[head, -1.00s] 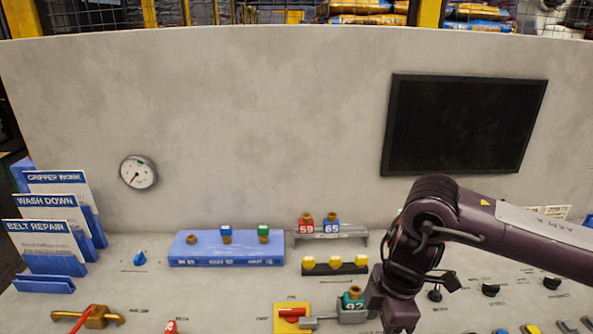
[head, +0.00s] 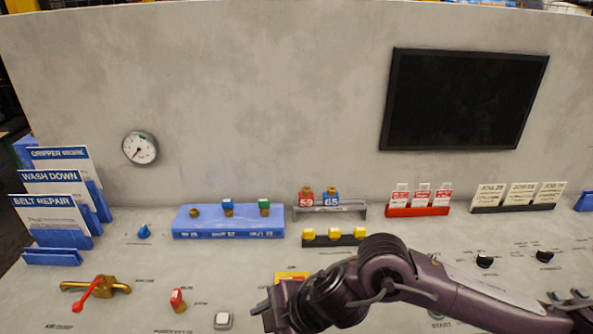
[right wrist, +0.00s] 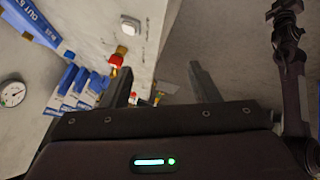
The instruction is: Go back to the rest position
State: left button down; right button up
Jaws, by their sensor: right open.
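My right arm comes in from the right in the head view, low over the front of the console. Its gripper (head: 268,316) is near the bottom edge, and its fingers are hard to make out there. In the right wrist view the right gripper (right wrist: 160,82) has its two fingers wide apart, with nothing between them. A dark arm (right wrist: 292,75), seemingly my left one, shows at that view's right edge. I cannot make out the state of its gripper. The left arm does not show in the head view.
Under or beside my right arm are a yellow plate (head: 292,275), a red switch (head: 178,300) and a white button (head: 223,320). A brass valve with a red handle (head: 95,288) is at left. A blue rack (head: 228,234) and black screen (head: 465,98) stand behind.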

jog(key=a+r+m+t+y, duration=0.3)
jog(key=a+r+m+t, duration=0.2)
jog(key=r, duration=0.2)
jog(key=s+d+f+m+h, duration=0.1)
jog(key=d+f+m+h, duration=0.4)
jog(key=d, duration=0.5)
jog(key=d+f+m+h, duration=0.35)
jog(key=d+m, duration=0.35)
jog(key=d, duration=0.4)
jog(key=s+d+f+m+g+h, duration=0.2)
jog(key=s+d+f+m+g, duration=0.15)
jog(key=s+d+f, duration=0.45)
notch_tip(320, 180, down, 28)
jog(key=s+d+g, duration=0.1)
jog(key=s+g, duration=0.1)
jog(key=s, duration=0.1)
jog(key=s+d+f, duration=0.1)
jog(key=s+f, duration=0.8)
jog(key=s+d+f, duration=0.2)
jog(key=s+f, duration=0.8)
jog(key=shift+s+d+n+g, duration=0.3)
jog(key=shift+n+g, duration=0.05)
